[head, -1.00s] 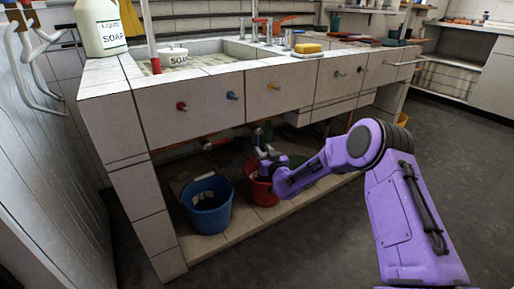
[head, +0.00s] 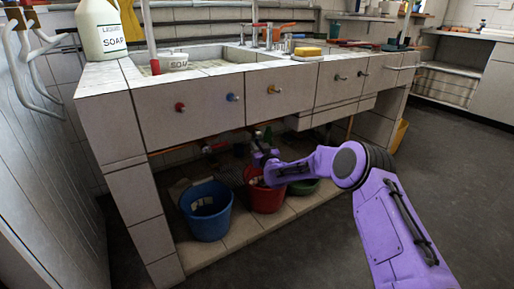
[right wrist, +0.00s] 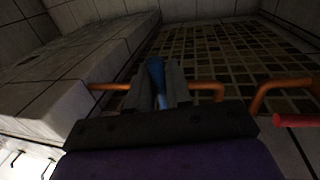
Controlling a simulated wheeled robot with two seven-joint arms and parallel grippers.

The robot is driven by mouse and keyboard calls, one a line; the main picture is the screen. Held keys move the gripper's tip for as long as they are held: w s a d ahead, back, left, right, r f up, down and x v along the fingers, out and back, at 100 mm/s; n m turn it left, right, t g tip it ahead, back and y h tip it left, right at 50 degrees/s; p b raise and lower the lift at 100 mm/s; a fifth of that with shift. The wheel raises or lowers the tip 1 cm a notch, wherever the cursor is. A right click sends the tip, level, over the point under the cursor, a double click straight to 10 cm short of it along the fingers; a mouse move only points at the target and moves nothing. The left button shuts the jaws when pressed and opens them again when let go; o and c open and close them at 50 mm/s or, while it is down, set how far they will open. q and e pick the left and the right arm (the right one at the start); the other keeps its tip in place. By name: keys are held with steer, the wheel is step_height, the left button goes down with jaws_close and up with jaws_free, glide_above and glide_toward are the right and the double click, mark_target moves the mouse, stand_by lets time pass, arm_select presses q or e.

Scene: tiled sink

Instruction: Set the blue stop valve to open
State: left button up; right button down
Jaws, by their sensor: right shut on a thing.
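The blue stop valve shows in the right wrist view as a blue handle (right wrist: 156,74) between the two fingers, above a pale stem. My right gripper (right wrist: 160,88) is shut on it. In the head view my right gripper (head: 263,158) reaches under the tiled counter, above the red bucket. The valve cannot be made out there, and its body is mostly hidden by the fingers in the wrist view. My left gripper is not in view.
Orange pipes (right wrist: 205,88) run beside the fingers, and a red handle (right wrist: 297,120) lies to their right. Under the counter (head: 190,110) stand a blue bucket (head: 207,213), a red bucket (head: 266,197) and a green basin (head: 303,186). The floor at right is clear.

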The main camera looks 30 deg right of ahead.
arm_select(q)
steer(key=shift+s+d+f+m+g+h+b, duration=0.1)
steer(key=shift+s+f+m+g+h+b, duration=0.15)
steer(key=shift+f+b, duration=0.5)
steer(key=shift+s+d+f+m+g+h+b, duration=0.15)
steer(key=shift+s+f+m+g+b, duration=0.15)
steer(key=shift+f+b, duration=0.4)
arm_select(e)
steer(key=d+r+n+t+y, duration=0.2)
steer(key=d+r+n, duration=0.3)
steer(key=n, duration=1.5)
steer(key=shift+d+r+y, duration=0.15)
steer(key=shift+y, duration=0.65)
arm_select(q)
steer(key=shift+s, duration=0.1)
arm_select(e)
steer(key=shift+r, duration=0.1)
steer(key=c, duration=1.2)
jaws_free()
